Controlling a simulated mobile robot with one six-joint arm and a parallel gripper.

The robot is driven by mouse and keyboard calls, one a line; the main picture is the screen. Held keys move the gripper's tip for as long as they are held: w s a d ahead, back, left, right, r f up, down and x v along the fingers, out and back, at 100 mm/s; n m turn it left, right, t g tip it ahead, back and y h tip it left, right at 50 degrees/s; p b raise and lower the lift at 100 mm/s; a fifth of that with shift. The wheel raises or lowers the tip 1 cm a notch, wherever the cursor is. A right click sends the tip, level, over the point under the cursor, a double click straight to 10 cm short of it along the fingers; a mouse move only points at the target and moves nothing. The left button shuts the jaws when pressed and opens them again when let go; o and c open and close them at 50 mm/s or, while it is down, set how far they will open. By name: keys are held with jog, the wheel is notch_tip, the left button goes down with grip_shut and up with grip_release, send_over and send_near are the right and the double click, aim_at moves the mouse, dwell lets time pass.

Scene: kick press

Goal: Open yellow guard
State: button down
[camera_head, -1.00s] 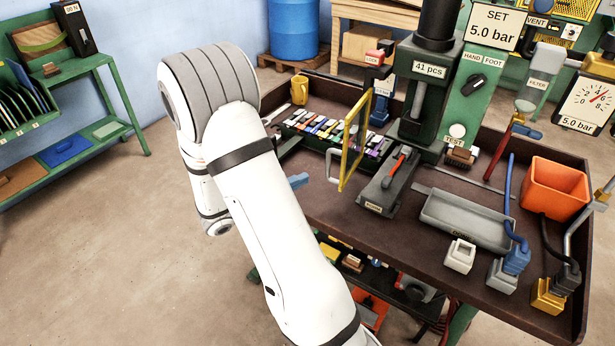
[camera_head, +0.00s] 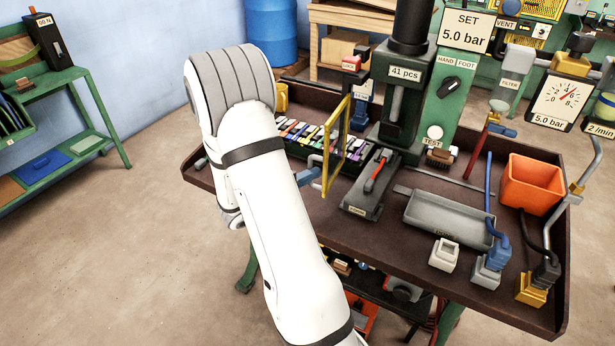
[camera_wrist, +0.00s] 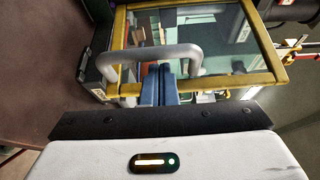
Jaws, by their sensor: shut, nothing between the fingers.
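The yellow guard (camera_head: 325,150) is an upright yellow frame with a clear pane in front of the green press (camera_head: 395,100). In the wrist view its frame (camera_wrist: 264,40) fills the upper part, with a grey bar handle (camera_wrist: 150,54) across it. My gripper (camera_wrist: 160,72) has blue fingers closed together with nothing between them. The fingertips are at the handle, between its two ends; whether they touch it I cannot tell. In the head view my gripper (camera_head: 307,177) shows just left of the guard, partly hidden by my arm.
On the bench are a rack of coloured pieces (camera_head: 300,132), a grey block with a red lever (camera_head: 369,188), a grey tray (camera_head: 448,218) and an orange bin (camera_head: 532,184). A green shelf (camera_head: 62,130) stands far left. The floor between is free.

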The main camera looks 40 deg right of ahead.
jog(key=w+p, duration=0.1)
jog(key=w+m+g+p, duration=0.1)
jog(key=w, duration=0.1)
jog(key=w+g+p, duration=0.1)
jog(key=shift+w+a+p, duration=0.3)
jog(key=shift+a+p, duration=0.05)
jog(key=shift+a, duration=0.05)
jog(key=w+a+p, duration=0.3)
jog(key=a, duration=0.6)
jog(key=shift+a, duration=0.4)
jog(key=shift+s+d, duration=0.1)
jog(key=shift+m, duration=0.3)
